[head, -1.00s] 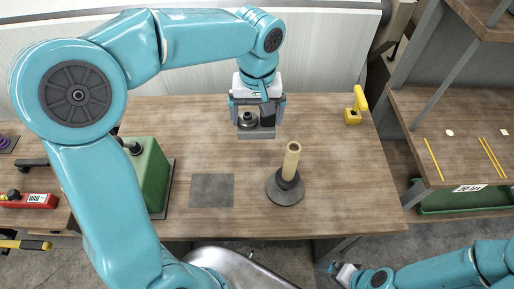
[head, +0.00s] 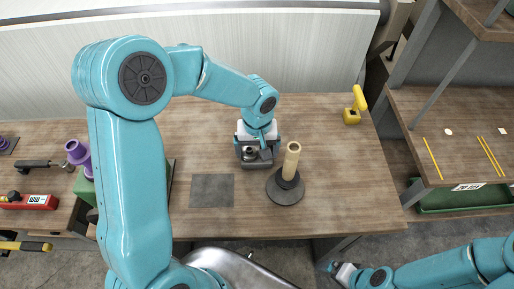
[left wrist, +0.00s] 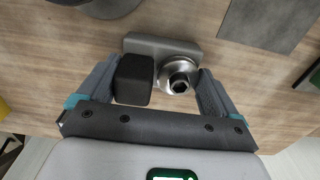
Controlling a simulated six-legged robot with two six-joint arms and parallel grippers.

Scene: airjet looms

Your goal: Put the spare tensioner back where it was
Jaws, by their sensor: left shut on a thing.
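The spare tensioner (head: 249,154) is a small grey piece with a round metal disc. In the left wrist view the tensioner (left wrist: 178,73) also shows a black block and a grey plate. My left gripper (head: 258,158) is shut on it, with a finger on either side, over the middle of the wooden table. I cannot tell whether the tensioner touches the table. A flat dark grey square (head: 211,190) lies bare on the table, left of and nearer than the tensioner. My right gripper (head: 338,270) is low at the front, away from the table; its jaws are too small to read.
A peg stand with a round dark base (head: 286,192) stands close to the right of the gripper. A yellow object (head: 353,106) is at the table's right rear. Purple cones (head: 79,154) and a red tool (head: 32,202) are at left. My left arm partly hides a green box.

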